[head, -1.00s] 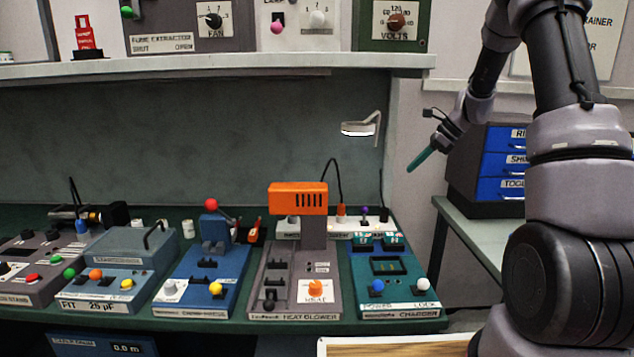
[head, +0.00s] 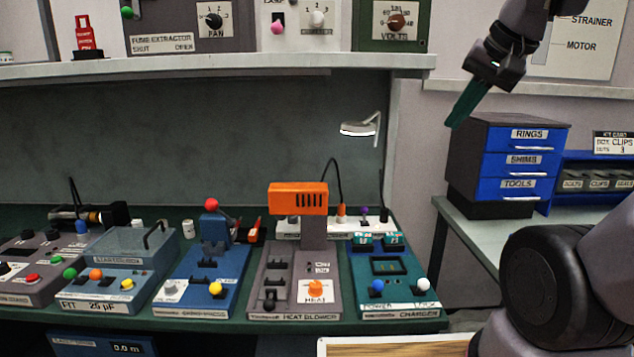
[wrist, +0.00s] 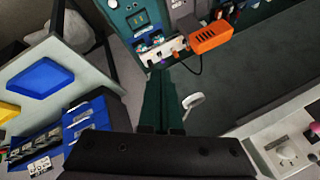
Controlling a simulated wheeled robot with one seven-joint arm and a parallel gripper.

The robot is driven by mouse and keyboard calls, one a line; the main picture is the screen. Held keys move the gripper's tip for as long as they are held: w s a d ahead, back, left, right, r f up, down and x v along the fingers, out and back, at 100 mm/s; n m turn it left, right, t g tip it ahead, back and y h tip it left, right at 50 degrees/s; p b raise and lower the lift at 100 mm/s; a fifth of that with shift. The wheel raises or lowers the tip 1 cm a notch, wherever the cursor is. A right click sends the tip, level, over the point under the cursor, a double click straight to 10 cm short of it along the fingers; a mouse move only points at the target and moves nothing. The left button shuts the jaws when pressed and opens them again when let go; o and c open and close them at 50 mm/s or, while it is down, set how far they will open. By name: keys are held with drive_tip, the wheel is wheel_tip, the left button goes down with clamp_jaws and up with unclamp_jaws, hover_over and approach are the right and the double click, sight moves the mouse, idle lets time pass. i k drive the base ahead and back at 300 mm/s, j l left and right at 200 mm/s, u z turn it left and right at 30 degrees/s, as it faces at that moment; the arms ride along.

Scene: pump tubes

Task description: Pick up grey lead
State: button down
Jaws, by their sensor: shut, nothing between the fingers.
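My gripper (head: 456,122) has teal fingers and is in the upper right of the head view, in front of the wall and above the blue drawer unit. Its fingers are closed together, point down and left, and hold nothing. In the wrist view the closed fingers (wrist: 163,105) point toward the bench, with no object at their tips. I cannot make out a lead that is clearly grey in either view. A thin dark lead (head: 335,165) arches up behind the orange heat blower (head: 298,198). My gripper is well apart from it.
The green bench (head: 225,318) carries several devices, including the teal charger (head: 395,280) and a white power strip (head: 352,226). A shelf (head: 220,68) overhangs it. A small lamp (head: 358,129) juts out near its right end. The drawer unit (head: 510,160) stands on a side table.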

sight(234, 231)
drive_tip(key=j+u, duration=0.4)
drive_tip(key=i+j+u, duration=0.1)
drive_tip(key=u, duration=0.25)
drive_tip(key=i+j+u, duration=0.1)
drive_tip(key=j+u, duration=0.3)
